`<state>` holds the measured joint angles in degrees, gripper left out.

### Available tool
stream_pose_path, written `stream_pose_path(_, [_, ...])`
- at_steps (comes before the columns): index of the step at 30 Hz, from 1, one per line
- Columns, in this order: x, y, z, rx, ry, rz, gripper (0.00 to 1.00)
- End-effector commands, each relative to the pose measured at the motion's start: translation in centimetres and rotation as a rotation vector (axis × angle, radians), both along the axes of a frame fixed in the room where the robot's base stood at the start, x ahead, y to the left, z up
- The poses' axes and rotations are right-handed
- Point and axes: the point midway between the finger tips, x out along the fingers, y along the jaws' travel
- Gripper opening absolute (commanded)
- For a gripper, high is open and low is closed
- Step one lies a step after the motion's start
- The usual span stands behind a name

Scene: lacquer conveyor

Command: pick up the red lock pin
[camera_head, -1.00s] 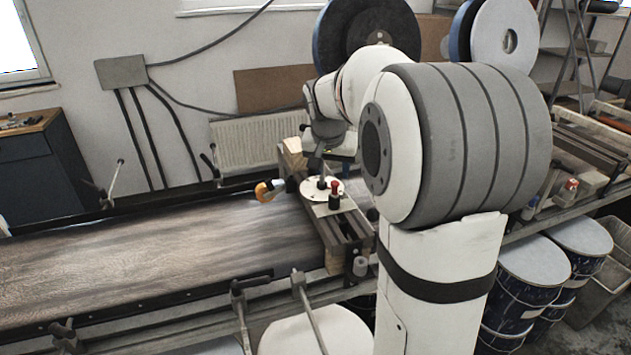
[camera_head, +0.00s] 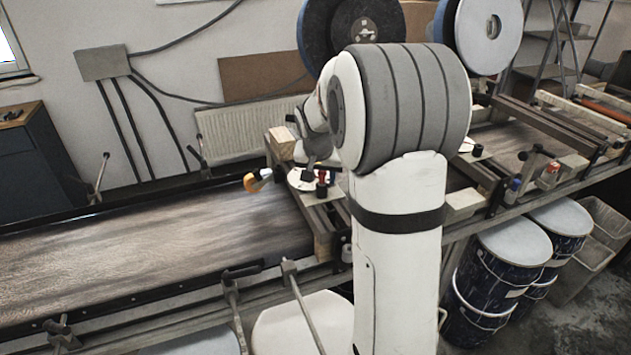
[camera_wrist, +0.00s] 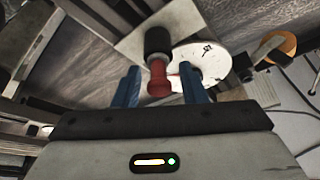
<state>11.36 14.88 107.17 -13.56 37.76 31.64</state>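The red lock pin (camera_wrist: 158,80) stands in a black collar (camera_wrist: 157,40) on a light plate in the wrist view. In the head view the red pin (camera_head: 322,177) is small, beside a white disc at the end of the dark belt. My gripper (camera_wrist: 160,86) is open, with its blue fingers apart on either side of the red pin. Gaps show between the pin and both fingers. In the head view my gripper's fingers are too small and hidden to make out.
The white disc (camera_wrist: 202,64) with a black knob (camera_wrist: 243,67) and an orange-ended handle (camera_wrist: 279,43) lie close to the pin. A wooden block (camera_head: 281,144) stands behind. The belt (camera_head: 150,250) to the left is clear.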

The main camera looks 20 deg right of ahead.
Motion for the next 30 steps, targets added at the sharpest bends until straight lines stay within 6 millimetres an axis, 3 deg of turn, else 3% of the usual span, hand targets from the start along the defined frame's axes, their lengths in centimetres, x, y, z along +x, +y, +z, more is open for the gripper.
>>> stream_pose_path(13, [0.0, 0.0, 0.0, 0.000, 0.000, -0.001, 0.01])
stream_pose_path(23, [0.0, -0.1, 0.7, 0.000, -0.002, -0.002, 0.00])
stream_pose_path(30, [0.1, -0.1, 5.0, -0.001, -0.006, -0.003, 0.00])
